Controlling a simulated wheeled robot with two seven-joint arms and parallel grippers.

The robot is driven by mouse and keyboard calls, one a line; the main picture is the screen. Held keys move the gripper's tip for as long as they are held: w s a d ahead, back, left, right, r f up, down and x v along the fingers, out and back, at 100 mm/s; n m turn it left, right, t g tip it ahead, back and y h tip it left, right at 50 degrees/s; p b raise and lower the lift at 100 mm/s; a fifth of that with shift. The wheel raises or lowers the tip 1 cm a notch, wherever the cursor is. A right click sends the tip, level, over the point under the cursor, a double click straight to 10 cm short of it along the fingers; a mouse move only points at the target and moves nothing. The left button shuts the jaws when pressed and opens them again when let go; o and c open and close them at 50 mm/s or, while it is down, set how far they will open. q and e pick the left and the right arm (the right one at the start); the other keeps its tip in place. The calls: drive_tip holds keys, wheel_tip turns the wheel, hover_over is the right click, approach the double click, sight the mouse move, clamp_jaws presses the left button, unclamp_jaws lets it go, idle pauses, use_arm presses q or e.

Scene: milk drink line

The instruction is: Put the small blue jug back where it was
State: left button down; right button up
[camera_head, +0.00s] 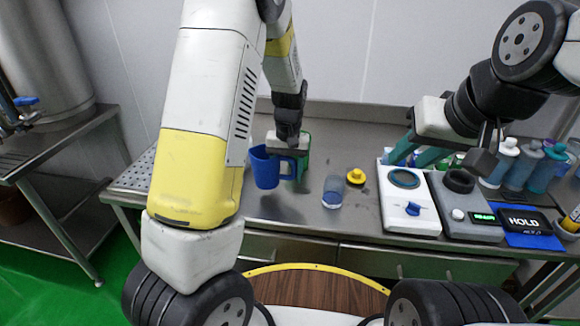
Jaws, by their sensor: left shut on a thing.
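The small blue jug (265,168) is over the left-middle part of the steel counter (290,213), with its handle toward the right. It looks slightly tilted. My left gripper (295,164) is shut on the jug at its handle side, with a green finger showing to the right of the handle. I cannot tell for sure whether the jug's base touches the counter. My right gripper (416,155) is over the right side of the counter, behind the white device, with its teal fingers apart and nothing seen between them.
A clear bluish cup (333,191) and a yellow stopper-like piece (356,176) stand right of the jug. Further right are a white device with a blue knob (412,209), a grey device (466,205), a HOLD sign (524,220) and several bottles (505,160). A perforated drain area (135,176) is at left.

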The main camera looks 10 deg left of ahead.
use_arm(q)
drive_tip(key=shift+w+a, duration=0.5)
drive_tip(key=shift+w, duration=0.05)
drive_tip(key=shift+w+a+f, duration=0.1)
drive_tip(key=shift+f, duration=1.7)
drive_tip(key=shift+f, duration=0.1)
drive_tip(key=shift+c, duration=2.4)
unclamp_jaws()
